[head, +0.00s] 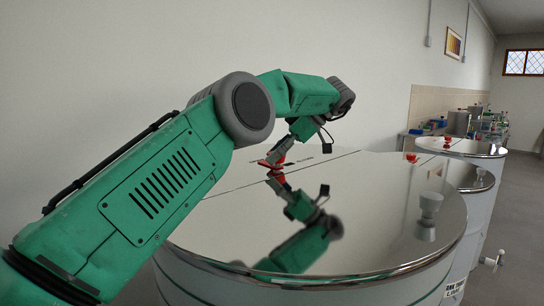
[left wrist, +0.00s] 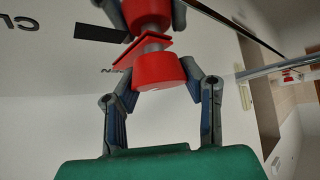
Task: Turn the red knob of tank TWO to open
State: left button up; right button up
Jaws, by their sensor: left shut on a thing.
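A red knob (head: 270,163) stands on the shiny lid of the nearest large round tank (head: 390,235). My left gripper (head: 279,157) reaches down to it from above. In the left wrist view the red knob (left wrist: 158,74) sits between the two fingers of my left gripper (left wrist: 165,85), which is shut on it. A flat red pointer (left wrist: 135,57) sticks out to the left from the knob, near lettering ending in "EN". Other lettering (left wrist: 20,22) starting "CL" lies further left. The lid mirrors the knob and fingers. The tank's side label is partly cut off. My right gripper is not seen.
More shiny round tanks (head: 462,147) with red knobs stand behind to the right. A pale grey knob (head: 430,202) is on the near lid. A bench with bottles (head: 485,122) is at the back. A plain wall is on the left; floor shows at right.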

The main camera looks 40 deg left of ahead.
pick_arm(q)
jog(key=shift+w+d+r, duration=0.1)
jog(key=shift+w+r, duration=0.05)
jog(key=shift+r, duration=0.25)
